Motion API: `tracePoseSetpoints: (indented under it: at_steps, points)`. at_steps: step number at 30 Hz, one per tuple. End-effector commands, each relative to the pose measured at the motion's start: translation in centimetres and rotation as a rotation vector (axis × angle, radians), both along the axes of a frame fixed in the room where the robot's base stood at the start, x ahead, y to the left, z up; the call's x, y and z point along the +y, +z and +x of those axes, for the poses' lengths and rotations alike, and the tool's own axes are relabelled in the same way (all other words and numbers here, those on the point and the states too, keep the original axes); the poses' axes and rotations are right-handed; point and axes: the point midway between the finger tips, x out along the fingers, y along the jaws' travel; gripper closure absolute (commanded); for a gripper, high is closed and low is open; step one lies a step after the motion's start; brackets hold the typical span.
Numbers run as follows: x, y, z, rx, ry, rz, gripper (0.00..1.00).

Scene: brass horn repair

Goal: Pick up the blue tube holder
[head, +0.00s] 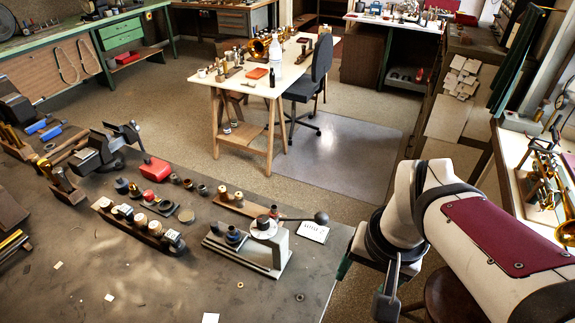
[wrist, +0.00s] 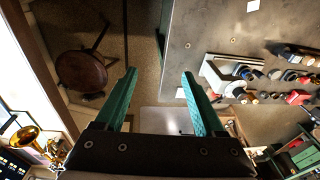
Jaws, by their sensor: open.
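A small dark blue cup-like piece (head: 233,234) also stands on the grey metal fixture. My gripper (wrist: 159,73) is open and empty in the wrist view, with two green fingers spread apart. It hangs beyond the bench's right edge, over the floor, far from the blue pieces. In the head view my arm partly hides it.
The dark workbench (head: 110,275) holds a vise (head: 103,150), a red box (head: 155,169), a wooden rack (head: 137,224) of round parts and a grey fixture (head: 262,250) with a lever. Its front surface is mostly clear. A round stool (wrist: 82,70) stands beside the bench.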

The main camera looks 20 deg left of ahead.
Motion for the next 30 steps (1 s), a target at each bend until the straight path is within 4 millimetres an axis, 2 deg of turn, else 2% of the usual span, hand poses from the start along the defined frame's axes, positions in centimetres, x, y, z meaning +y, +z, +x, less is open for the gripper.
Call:
tracePoseSetpoints:
  at_steps: [1, 2, 3, 6, 9, 12, 16, 24, 30]
  points:
    - [5.0, -0.5, 3.0, -0.045, 0.15, -0.011, 0.29]
    - [8.3, -0.9, 4.6, -0.082, 0.239, -0.014, 0.29]
    - [12.8, -1.6, 6.1, -0.13, 0.35, -0.014, 0.29]
    - [22.7, -3.6, 7.0, -0.226, 0.57, 0.0, 0.29]
    - [28.4, -5.0, 6.4, -0.282, 0.692, 0.015, 0.29]
    - [30.3, -5.5, 6.0, -0.302, 0.732, 0.021, 0.29]
    - [30.5, -6.4, 6.3, -0.3, 0.731, 0.02, 0.29]
    - [32.3, -13.3, 8.3, -0.298, 0.728, 0.019, 0.29]
    - [32.9, -15.9, 9.1, -0.299, 0.727, 0.02, 0.29]
